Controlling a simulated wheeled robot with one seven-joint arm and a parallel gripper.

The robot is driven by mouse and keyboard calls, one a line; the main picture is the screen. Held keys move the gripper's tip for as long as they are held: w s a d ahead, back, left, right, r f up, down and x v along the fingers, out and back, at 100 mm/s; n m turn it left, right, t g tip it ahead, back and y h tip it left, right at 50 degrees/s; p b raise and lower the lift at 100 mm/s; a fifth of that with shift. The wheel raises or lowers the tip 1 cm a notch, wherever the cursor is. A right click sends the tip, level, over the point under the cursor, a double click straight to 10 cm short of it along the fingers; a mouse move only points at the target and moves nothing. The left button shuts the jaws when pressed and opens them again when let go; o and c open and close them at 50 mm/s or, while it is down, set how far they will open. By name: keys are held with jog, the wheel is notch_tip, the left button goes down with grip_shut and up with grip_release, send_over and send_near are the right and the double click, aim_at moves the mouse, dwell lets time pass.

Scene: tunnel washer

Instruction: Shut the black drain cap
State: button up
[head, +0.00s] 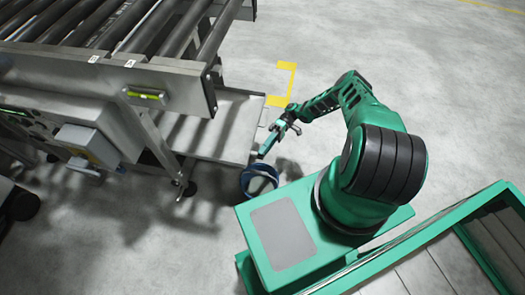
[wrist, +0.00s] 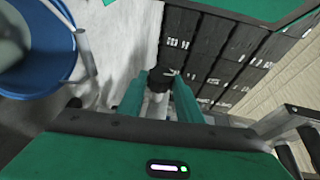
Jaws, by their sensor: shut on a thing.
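My gripper (wrist: 160,97) shows in the wrist view with its two green fingers on either side of a black cap (wrist: 162,79) on a pale, whitish stub (wrist: 155,106). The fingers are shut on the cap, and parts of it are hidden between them. I cannot tell how far the cap is turned. In the head view my gripper (head: 264,147) points down beside the right end of the metal tray under the machine. The cap is too small or hidden to make out there.
A blue bucket (head: 247,182) stands on the floor just below my gripper; its blue rim (wrist: 68,62) is at the wrist view's upper left. The roller conveyor (head: 160,42) and metal tray (head: 225,112) lie left. Open floor with a yellow mark (head: 289,75) lies beyond.

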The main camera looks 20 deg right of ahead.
jog(key=shift+w+d+f, duration=0.15)
jog(key=shift+w, duration=0.05)
jog(key=o, duration=0.9)
jog(key=shift+c, duration=0.2)
jog(key=shift+o, duration=0.9)
jog(key=f+v, duration=0.1)
jog(key=v, duration=0.9)
jog(key=shift+w+d+r, duration=0.25)
jog(key=shift+d+r, duration=0.1)
jog(key=shift+r, duration=0.05)
